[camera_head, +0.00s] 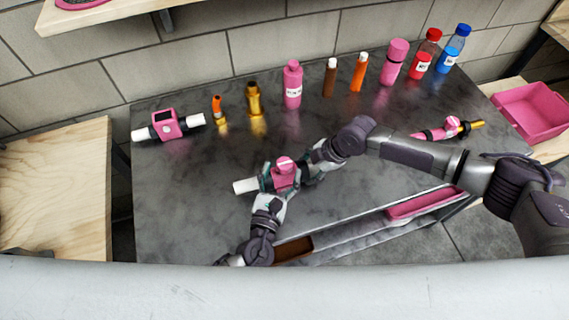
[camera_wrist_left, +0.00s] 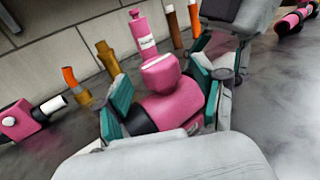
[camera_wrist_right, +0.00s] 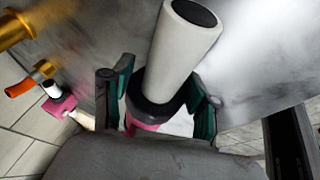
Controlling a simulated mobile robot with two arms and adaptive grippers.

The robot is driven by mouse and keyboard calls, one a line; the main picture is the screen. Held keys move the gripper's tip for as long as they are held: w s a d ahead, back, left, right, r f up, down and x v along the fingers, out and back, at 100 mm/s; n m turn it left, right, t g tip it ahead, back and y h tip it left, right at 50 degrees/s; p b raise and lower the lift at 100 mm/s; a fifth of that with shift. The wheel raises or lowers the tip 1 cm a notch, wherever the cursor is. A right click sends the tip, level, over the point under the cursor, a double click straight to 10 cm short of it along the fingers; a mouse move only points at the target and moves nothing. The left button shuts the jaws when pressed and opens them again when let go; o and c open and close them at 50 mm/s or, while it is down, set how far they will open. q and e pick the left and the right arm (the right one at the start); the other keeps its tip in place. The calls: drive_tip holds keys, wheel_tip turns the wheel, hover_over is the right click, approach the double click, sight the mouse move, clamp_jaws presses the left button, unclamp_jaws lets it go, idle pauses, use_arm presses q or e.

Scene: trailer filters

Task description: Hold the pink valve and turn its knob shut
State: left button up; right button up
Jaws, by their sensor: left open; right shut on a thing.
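The pink valve (camera_head: 283,180) is near the middle of the dark table, its white pipe end pointing left and its round pink knob on top. In the left wrist view the knob (camera_wrist_left: 160,72) shows a pale stripe across its top. My right gripper (camera_head: 312,168) is shut on the valve from its right side; in the right wrist view its teal fingers flank the black collar, with the white pipe (camera_wrist_right: 183,45) beyond. My left gripper (camera_head: 276,192) is open at the valve's near side, its teal fingers either side of the pink body and knob. Finger contact there is unclear.
Several bottles, including a pink one (camera_head: 292,86), line the back. A narrow tray (camera_head: 390,222) runs along the front. A pink bin (camera_head: 532,112) stands right.

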use_arm(q)
drive_tip(key=shift+x, duration=1.3)
drive_tip(key=c, duration=1.2)
